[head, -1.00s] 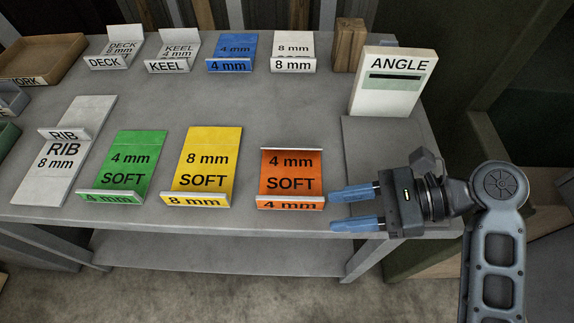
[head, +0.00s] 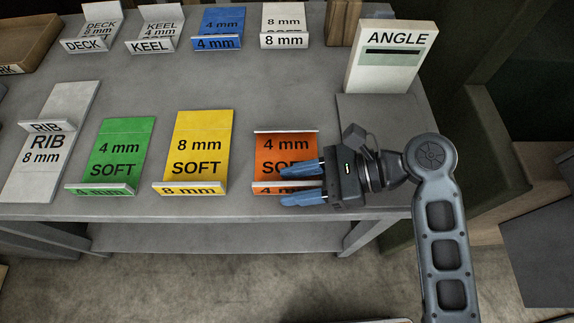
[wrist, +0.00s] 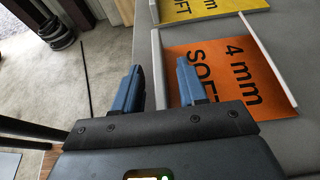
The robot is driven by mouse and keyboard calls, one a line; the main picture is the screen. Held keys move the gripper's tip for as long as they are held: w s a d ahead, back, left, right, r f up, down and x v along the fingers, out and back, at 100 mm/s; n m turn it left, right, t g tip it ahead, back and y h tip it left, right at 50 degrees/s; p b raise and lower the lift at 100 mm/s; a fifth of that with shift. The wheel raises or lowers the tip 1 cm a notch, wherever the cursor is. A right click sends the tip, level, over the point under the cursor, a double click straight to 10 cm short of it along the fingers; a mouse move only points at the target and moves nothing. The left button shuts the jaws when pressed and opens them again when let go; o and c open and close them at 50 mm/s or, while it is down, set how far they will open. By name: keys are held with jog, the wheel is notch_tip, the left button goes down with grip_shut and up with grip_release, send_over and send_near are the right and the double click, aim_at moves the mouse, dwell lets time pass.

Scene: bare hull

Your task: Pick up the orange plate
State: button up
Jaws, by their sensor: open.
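The orange plate (head: 285,146) lies near the front edge of the grey table, marked "4 mm SOFT", with a raised lip at its front and back ends. It also shows in the wrist view (wrist: 228,72), right of the fingers. My gripper (head: 283,185) is open and empty. In the head view its blue fingers overlap the plate's front right corner and hide part of its lettering. In the wrist view the fingers (wrist: 158,88) are apart, with one beside the plate's front lip and the other over the floor side. I cannot tell whether any finger touches the plate.
A yellow plate (head: 200,145) and a green plate (head: 118,150) lie to the left. A white RIB plate (head: 50,150) is farther left. White and blue plates (head: 220,25) stand along the back. A white ANGLE box (head: 388,60) stands at the back right.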

jog(key=shift+a, duration=0.1)
grip_shut()
dwell(0.3)
